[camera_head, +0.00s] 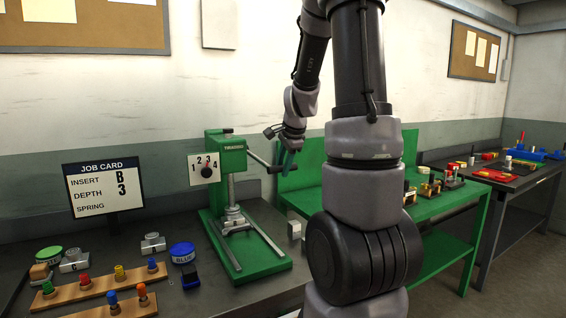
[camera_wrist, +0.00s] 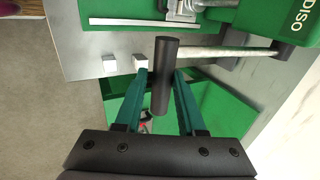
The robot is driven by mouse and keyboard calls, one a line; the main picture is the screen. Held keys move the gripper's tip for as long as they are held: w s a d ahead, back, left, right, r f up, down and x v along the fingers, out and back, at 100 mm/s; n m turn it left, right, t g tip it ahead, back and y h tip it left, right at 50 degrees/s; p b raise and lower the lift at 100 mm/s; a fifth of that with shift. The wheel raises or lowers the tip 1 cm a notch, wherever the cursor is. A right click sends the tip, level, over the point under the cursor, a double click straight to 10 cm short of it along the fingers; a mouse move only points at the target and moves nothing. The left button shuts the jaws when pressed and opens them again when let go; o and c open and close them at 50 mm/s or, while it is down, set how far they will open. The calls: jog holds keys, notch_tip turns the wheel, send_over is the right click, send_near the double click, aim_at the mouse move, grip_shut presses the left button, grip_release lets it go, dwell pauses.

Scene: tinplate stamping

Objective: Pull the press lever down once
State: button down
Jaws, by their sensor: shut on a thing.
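The green press (camera_head: 232,160) stands on the grey bench, with a dial plate (camera_head: 205,168) marked 1 to 4 on its front. Its lever, a pale metal rod (camera_wrist: 222,53), reaches out to the right of the press head. A black cylindrical grip (camera_wrist: 164,78) sits at the rod's end. My gripper (camera_head: 288,163) is at the lever's outer end, right of the press head. In the wrist view my gripper's teal fingers (camera_wrist: 163,84) stand on both sides of the black grip and are shut on it. The head view shows this contact only small.
A job card (camera_head: 104,188) reads insert B, depth 3, with spring blank. Wooden racks (camera_head: 75,297) with coloured pegs, a green tin (camera_head: 48,254) and a blue tin (camera_head: 182,251) lie front left. A green table (camera_head: 440,208) stands right, partly behind my arm. Small pale blocks (camera_wrist: 140,61) lie near the press.

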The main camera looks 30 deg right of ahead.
jog(key=shift+s+f, duration=0.65)
jog(key=shift+f, duration=0.1)
jog(key=c, duration=0.6)
grip_release()
